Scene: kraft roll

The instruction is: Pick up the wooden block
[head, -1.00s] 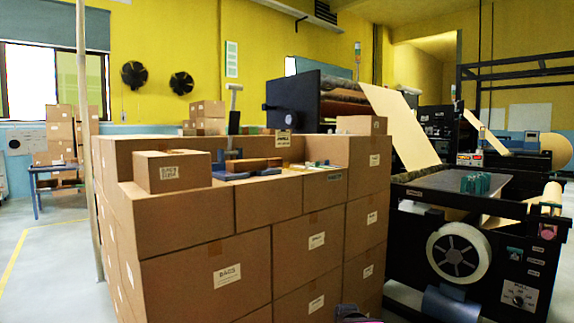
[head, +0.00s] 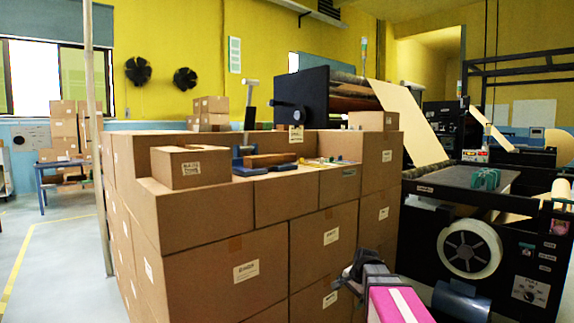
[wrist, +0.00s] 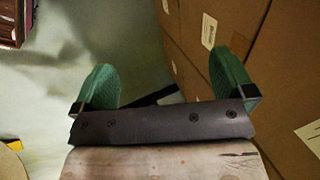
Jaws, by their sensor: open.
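The wooden block (head: 270,160) is a brown oblong lying on top of the stacked cartons, in the head view left of the middle. It lies beside dark blue items, and I cannot tell whether it touches them. My gripper (head: 352,270) is at the lower right of the head view, in front of the cartons and well below and nearer than the block. In the wrist view my gripper (wrist: 165,80) has its two green fingertips wide apart with nothing between them. The block does not show in the wrist view.
The carton stack (head: 222,217) stands between my gripper and the block. A small carton (head: 190,167) sits left of the block and another (head: 373,121) right behind it. A black machine (head: 480,240) stands at the right. Open floor (head: 60,265) lies at the left.

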